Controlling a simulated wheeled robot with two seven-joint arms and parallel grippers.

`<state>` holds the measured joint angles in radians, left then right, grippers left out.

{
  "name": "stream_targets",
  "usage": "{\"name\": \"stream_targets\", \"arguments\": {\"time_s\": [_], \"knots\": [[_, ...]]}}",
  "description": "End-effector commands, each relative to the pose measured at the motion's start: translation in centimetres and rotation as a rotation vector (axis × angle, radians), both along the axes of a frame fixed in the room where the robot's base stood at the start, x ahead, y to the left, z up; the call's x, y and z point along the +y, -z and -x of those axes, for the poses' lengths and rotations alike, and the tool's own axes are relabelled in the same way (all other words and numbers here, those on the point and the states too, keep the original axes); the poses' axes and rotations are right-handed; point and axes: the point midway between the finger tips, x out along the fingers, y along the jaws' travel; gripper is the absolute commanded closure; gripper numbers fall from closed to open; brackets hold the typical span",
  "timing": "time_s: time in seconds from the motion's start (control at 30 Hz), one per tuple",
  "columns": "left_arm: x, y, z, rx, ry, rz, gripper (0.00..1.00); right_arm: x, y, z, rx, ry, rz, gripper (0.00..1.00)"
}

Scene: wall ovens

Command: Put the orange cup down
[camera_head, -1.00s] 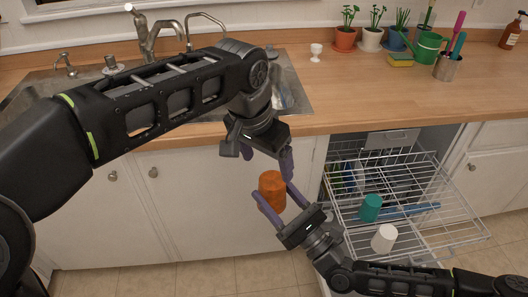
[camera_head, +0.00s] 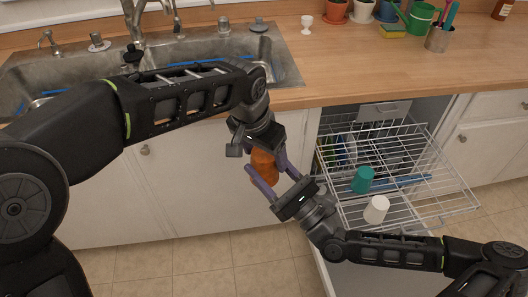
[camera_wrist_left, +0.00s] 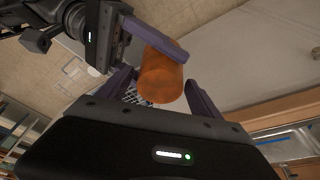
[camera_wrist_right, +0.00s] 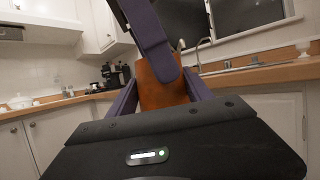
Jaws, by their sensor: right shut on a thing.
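The orange cup (camera_head: 262,164) is held in the air in front of the white cabinet doors, between my two grippers. My right gripper (camera_head: 265,168) is shut on it from below right; the right wrist view shows the cup (camera_wrist_right: 162,90) between its purple fingers. My left gripper (camera_head: 264,147) reaches down to the cup from above. In the left wrist view its fingers stand apart on either side of the cup (camera_wrist_left: 160,80), with a right-gripper finger crossing the cup's upper edge. Whether the left fingers touch the cup is unclear.
An open dishwasher rack (camera_head: 408,195) at the right holds a teal cup (camera_head: 362,180) and a white cup (camera_head: 376,209). The counter's middle is clear.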

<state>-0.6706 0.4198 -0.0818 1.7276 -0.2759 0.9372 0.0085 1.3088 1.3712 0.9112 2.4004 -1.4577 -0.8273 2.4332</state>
Motion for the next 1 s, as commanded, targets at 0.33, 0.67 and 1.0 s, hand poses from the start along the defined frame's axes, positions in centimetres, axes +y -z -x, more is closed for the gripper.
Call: {"name": "stream_targets", "arguments": {"time_s": [0.33, 0.67, 1.0], "knots": [[0.01, -0.03, -0.01, 0.000, 0.000, 0.000, 0.55, 0.00, -0.01, 0.00, 0.000, 0.000, 0.000, 0.82], [0.06, -0.04, -0.05, 0.000, -0.001, -0.001, 0.82, -0.02, -0.01, 0.00, 0.000, 0.000, 0.000, 0.82], [0.01, -0.05, -0.02, -0.001, 0.000, 0.001, 0.83, -0.01, 0.00, -0.01, 0.000, 0.000, 0.000, 0.16]]}}
